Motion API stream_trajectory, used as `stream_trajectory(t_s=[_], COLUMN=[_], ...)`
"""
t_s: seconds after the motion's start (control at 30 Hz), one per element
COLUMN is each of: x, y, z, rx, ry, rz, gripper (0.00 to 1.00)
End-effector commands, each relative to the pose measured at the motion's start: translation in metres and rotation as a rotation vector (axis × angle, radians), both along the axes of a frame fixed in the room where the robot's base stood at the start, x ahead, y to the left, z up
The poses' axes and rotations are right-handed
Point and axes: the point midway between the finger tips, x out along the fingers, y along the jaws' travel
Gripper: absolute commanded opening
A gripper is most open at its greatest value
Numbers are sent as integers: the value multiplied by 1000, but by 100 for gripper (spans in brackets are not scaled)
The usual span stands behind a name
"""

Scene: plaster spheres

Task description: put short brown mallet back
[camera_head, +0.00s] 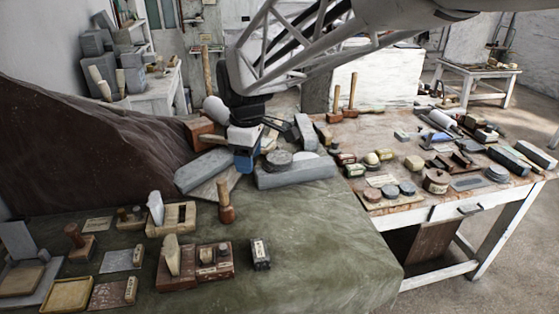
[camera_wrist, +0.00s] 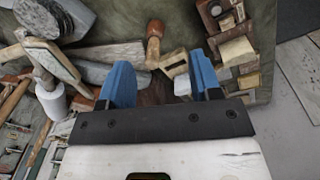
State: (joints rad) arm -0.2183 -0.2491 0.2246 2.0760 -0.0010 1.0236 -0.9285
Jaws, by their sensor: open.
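A short brown wooden mallet (camera_head: 226,210) stands upright on the green cloth (camera_head: 330,235), head down and handle up. It also shows in the wrist view (camera_wrist: 153,50), beyond the gap between my fingertips. My gripper (camera_head: 244,161) has blue fingers and is above and behind the mallet in the head view. In the wrist view my gripper (camera_wrist: 160,80) is open, with nothing held between its fingers. The mallet and fingers appear apart. Two other mallets, one with a short handle (camera_head: 335,108) and one with a taller handle (camera_head: 350,100), stand on the far table.
Grey stone blocks (camera_head: 295,175) lie close to my gripper. Wooden holders (camera_head: 172,218) and a dark small box (camera_head: 260,254) are near the mallet. The right table (camera_head: 440,210) is crowded with small items. The cloth's right front is clear.

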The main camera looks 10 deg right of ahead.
Motion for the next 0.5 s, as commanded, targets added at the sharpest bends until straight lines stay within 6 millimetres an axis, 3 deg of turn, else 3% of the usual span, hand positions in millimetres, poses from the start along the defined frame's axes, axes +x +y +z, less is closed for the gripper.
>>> stream_trajectory(t_s=[0.2, 0.5], x=[-59, -141], y=[-42, -86], z=[7, 0], rx=[27, 73], ry=[-39, -89], rz=[-286, -680], gripper=[58, 58])
